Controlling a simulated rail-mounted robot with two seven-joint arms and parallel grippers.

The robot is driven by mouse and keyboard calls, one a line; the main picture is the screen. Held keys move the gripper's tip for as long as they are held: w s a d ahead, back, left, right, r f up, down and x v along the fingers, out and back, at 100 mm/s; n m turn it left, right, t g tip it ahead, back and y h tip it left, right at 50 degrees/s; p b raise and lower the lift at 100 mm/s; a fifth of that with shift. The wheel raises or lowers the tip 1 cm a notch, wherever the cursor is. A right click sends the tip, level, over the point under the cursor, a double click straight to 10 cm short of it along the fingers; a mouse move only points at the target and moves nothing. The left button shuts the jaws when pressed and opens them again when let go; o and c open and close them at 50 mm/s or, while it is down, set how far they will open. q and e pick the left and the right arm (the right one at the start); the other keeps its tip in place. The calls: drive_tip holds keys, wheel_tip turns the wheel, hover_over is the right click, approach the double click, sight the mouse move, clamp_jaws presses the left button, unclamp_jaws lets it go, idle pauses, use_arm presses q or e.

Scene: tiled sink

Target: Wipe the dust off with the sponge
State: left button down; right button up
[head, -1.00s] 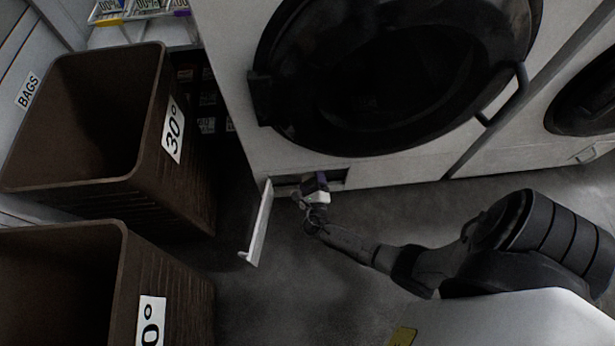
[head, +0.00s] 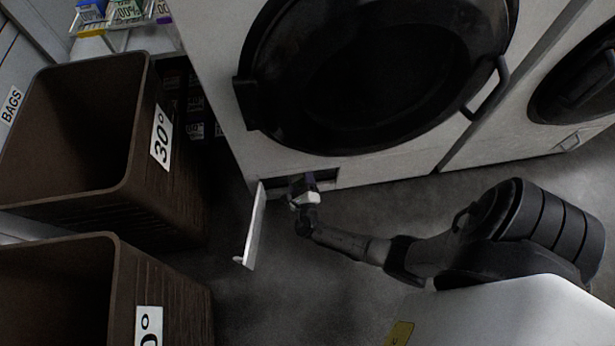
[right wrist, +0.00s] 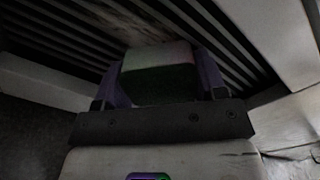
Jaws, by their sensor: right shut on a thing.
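My right gripper (head: 306,184) is at a low rectangular opening (head: 327,178) in the base of the washing machine. In the right wrist view its purple fingers (right wrist: 165,80) are shut on a sponge (right wrist: 160,84), pale on one side and dark green on the other. The sponge is in front of dark slats (right wrist: 70,35) inside the opening; I cannot tell whether it touches them. A brownish patch that looks like dust (right wrist: 118,18) lies across the slats at the top. In the head view the sponge cannot be made out. My left gripper is not in view.
The opening's white flap (head: 256,228) hangs open just left of my right gripper. A brown bin (head: 185,200) marked 30° and another brown bin (head: 180,300) stand at the left. The machine's round dark door (head: 375,75) is above. The grey floor between is clear.

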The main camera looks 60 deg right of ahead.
sight(292, 183)
drive_tip(key=shift+w+a, duration=0.55)
drive_tip(key=shift+w, duration=0.1)
drive_tip(key=shift+w+a+b, duration=0.35)
drive_tip(key=shift+w+a, duration=0.6)
drive_tip(key=shift+a, duration=0.05)
drive_tip(key=shift+w+a, duration=0.35)
drive_tip(key=shift+w, duration=0.05)
drive_tip(key=shift+w+a+r+b, duration=0.1)
drive_tip(key=shift+w+a+b, duration=0.3)
drive_tip(key=shift+w+a, duration=0.45)
drive_tip(key=shift+d+r+p, duration=0.1)
drive_tip(key=shift+r+p, duration=0.3)
drive_tip(key=shift+p, duration=0.1)
drive_tip(key=shift+s+d+p, duration=0.3)
drive_tip(key=shift+s+d, duration=0.05)
drive_tip(key=shift+s+d+p, duration=0.5)
drive_tip(key=shift+s+d, duration=0.5)
drive_tip(key=shift+s, duration=0.05)
drive_tip(key=shift+s+d, duration=0.3)
drive_tip(key=shift+s, duration=0.05)
drive_tip(key=shift+s+d+p, duration=0.55)
drive_tip(key=shift+s+d, duration=0.45)
drive_tip(key=shift+s+d+p, duration=0.3)
drive_tip(key=shift+s+p, duration=0.05)
drive_tip(key=shift+p, duration=0.05)
drive_tip(key=shift+s+d+p, duration=0.4)
drive_tip(key=shift+s+d, duration=0.5)
drive_tip(key=shift+f, duration=0.1)
